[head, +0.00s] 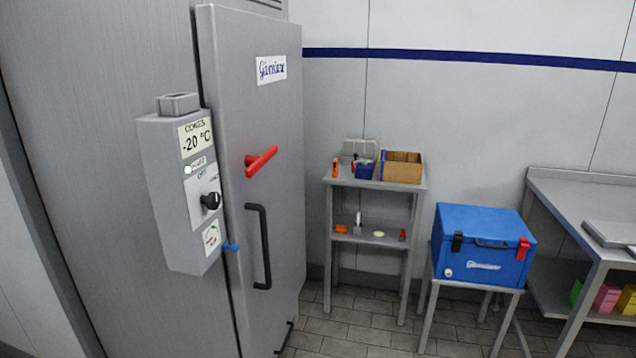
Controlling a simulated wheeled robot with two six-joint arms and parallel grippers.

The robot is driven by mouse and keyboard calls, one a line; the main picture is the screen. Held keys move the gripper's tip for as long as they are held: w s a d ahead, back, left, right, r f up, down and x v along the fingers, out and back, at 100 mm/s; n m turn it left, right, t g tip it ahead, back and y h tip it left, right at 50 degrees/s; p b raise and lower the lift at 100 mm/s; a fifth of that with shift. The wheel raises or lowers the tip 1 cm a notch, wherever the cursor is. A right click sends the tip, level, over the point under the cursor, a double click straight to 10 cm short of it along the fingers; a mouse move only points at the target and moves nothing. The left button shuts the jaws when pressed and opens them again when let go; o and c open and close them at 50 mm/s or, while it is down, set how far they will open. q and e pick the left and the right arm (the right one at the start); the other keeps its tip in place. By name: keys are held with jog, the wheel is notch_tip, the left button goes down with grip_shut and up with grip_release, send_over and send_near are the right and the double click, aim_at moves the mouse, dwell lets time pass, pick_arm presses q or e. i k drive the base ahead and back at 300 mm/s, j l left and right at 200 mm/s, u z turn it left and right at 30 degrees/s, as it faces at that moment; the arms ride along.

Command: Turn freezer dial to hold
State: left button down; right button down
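The freezer (277,130) is a tall grey cabinet at the left with a closed door, a red lever (261,161) and a black vertical handle (259,246). Below the display is a lit greenish-white lamp (187,170). The dial is a black knob (210,201) on a white plate under small lettering too small to read surely; its exact setting cannot be told. Neither of my grippers shows in the head view.
A small grey shelf stand (341,181) holds a cardboard box (401,168) and small items. A blue cooler box (485,244) sits on a stool to the right. A metal table (575,199) stands at the far right. The tiled floor (345,329) before the stand is clear.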

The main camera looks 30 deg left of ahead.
aim_at(213, 201)
jog(key=u, duration=1.55)
